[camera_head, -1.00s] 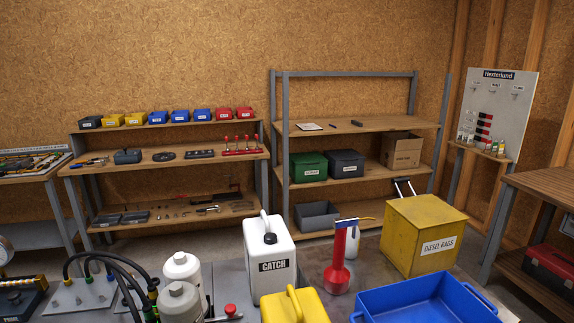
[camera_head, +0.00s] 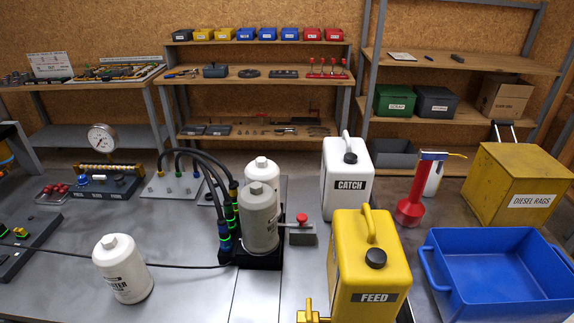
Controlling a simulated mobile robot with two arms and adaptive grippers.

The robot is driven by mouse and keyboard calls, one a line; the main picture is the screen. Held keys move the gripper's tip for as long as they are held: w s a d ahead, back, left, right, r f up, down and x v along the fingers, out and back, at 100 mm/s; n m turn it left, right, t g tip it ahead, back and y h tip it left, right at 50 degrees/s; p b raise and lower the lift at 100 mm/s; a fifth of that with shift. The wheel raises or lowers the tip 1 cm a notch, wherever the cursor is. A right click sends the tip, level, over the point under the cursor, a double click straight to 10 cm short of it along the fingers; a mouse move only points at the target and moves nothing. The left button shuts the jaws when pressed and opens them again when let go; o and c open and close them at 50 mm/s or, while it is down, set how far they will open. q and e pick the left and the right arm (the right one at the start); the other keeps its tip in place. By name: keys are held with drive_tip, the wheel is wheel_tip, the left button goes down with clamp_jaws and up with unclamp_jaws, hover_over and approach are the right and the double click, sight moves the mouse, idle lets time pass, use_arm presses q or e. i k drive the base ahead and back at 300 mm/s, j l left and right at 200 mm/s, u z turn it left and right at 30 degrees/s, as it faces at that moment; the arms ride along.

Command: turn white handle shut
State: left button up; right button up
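I cannot make out a white turning handle in the head view. A small valve with a red knob (camera_head: 303,217) sits on a grey block right of the grey filter canister (camera_head: 260,217). A brass-yellow fitting (camera_head: 311,312) is cut off by the bottom edge, at the foot of the yellow FEED jug (camera_head: 364,265). The white CATCH jug (camera_head: 346,185) stands behind, with a white carrying grip on top. Neither of my grippers is in view.
Black hoses (camera_head: 200,165) arch from a plate to the filter head. A blue bin (camera_head: 495,275), a red funnel-like can (camera_head: 410,211) and a yellow DIESEL RAGS box (camera_head: 517,183) stand right.

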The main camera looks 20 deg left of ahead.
sight(100, 178)
drive_tip(key=u, duration=1.75)
drive_tip(key=i+j, duration=0.15)
drive_tip(key=j, duration=0.2)
drive_tip(key=i+j, duration=0.15)
drive_tip(key=j, duration=0.15)
drive_tip(key=i+z, duration=0.05)
